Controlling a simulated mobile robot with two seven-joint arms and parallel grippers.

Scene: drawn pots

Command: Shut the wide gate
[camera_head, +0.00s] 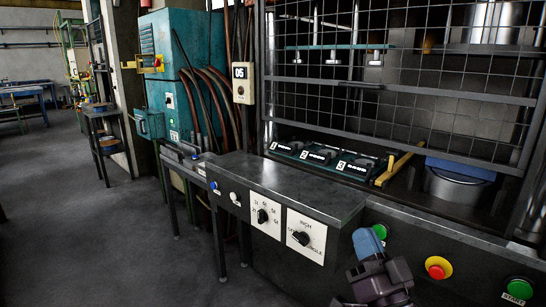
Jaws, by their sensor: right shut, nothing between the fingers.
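The wide gate (400,92) is a wire-mesh panel with dark metal rails, at the upper right. Its lower rail (400,145) stands above the bench, with an open gap below it. Through the gap I see a row of labelled dark blocks (318,155) and a yellow bar (398,168). My right gripper (368,243) is at the bottom, in front of the control panel and well below the gate. It is shut, with nothing in it, and touches no part of the gate. My left gripper is not in view.
A grey control console (280,185) with dials juts out left of my right gripper. A red button (438,268) and a green button (520,288) sit to its right. A teal cabinet (175,70) with hoses stands behind. The floor (90,220) at left is clear.

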